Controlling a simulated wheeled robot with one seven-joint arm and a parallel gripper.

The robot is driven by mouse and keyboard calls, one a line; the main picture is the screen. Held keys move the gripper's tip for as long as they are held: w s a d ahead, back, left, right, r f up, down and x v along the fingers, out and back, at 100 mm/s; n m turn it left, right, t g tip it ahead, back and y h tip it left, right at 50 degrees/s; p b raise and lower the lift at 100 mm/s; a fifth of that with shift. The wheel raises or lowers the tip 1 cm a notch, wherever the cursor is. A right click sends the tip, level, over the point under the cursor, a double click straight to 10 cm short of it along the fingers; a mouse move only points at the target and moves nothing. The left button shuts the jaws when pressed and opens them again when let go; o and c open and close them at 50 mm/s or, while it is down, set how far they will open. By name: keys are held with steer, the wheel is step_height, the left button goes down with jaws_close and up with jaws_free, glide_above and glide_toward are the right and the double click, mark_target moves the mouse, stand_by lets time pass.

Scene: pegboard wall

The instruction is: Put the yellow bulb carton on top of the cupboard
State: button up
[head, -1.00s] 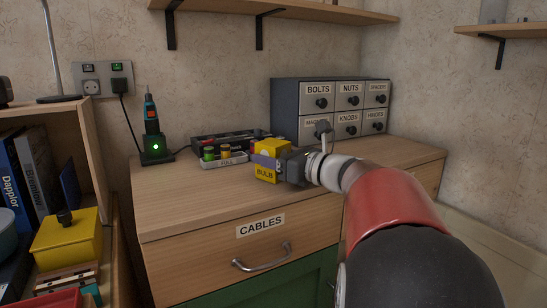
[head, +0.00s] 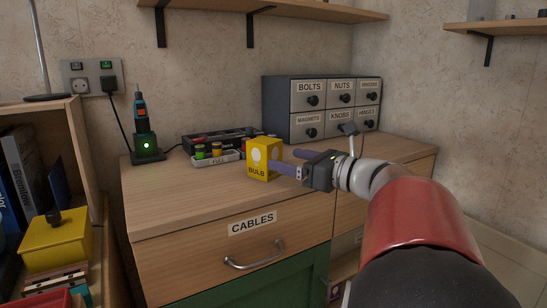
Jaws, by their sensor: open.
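The yellow bulb carton (head: 264,159) stands upright on the wooden top of the cupboard (head: 190,195), near its front edge and left of my gripper. Its printed front with a bulb picture and the word BULB shows. My gripper (head: 277,161) is open, with its purple-grey fingers pointing left toward the carton. One fingertip overlaps the carton's right side in the picture; I cannot tell whether it touches. Nothing is held between the fingers.
Behind the carton are a tray (head: 217,159) labelled FULL and a dark case (head: 220,138). A cordless screwdriver (head: 143,128) stands at the left in its charger. A labelled drawer cabinet (head: 320,106) stands at the back. The top's front left is clear.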

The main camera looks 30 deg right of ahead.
steer(key=v, duration=0.4)
steer(key=shift+s+d, duration=0.1)
steer(key=shift+s, duration=0.1)
stand_by(0.4)
